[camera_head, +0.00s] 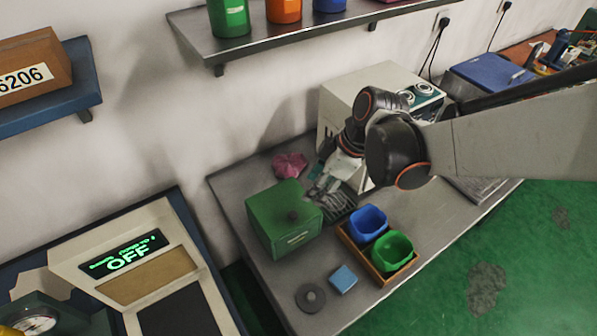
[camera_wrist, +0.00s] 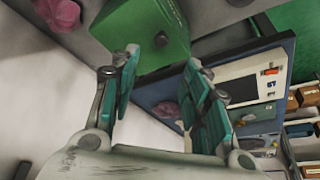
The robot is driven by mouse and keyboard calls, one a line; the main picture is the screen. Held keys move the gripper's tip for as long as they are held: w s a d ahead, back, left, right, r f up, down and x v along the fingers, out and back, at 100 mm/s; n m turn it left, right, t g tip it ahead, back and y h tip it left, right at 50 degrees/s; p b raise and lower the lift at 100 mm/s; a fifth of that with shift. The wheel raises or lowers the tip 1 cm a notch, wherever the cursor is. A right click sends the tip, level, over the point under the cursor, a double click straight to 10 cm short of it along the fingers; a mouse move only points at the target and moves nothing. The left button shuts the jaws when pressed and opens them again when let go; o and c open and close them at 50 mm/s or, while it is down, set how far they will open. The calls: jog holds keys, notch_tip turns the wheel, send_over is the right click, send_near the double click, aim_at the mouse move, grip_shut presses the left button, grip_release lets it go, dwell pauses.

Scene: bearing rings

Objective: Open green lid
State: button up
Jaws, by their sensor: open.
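A green box (camera_head: 284,238) stands on the grey table, with a green lid (camera_head: 272,203) on its top. A dark round knob (camera_head: 292,216) shows on the lid. My gripper (camera_head: 322,192) is beside the box, on its right and back side, apart from the knob. In the wrist view, my gripper (camera_wrist: 162,57) has its two teal fingers spread wide with nothing between them. The green box (camera_wrist: 130,28) lies beyond the fingertips there, partly cut off by the top edge. Whether a finger touches the box cannot be told.
A wooden tray (camera_head: 349,246) with a blue cup (camera_head: 368,222) and a green cup (camera_head: 393,249) stands right of the box. A grey ring (camera_head: 310,298) and blue block (camera_head: 343,279) lie in front. A pink crumpled thing (camera_head: 290,165) and pale machine (camera_head: 345,92) are behind.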

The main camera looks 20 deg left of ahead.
aim_at(294, 214)
jog(key=b+x, duration=0.3)
jog(key=x, duration=0.1)
jog(key=b+x, duration=0.2)
jog(key=x, duration=0.3)
jog(key=b+x, duration=0.3)
jog(key=x, duration=0.1)
jog(key=shift+s+a+f+b, duration=0.15)
jog(key=shift+s+f+b, duration=0.1)
jog(key=shift+s+b, duration=0.15)
jog(key=shift+w, duration=0.15)
grip_shut()
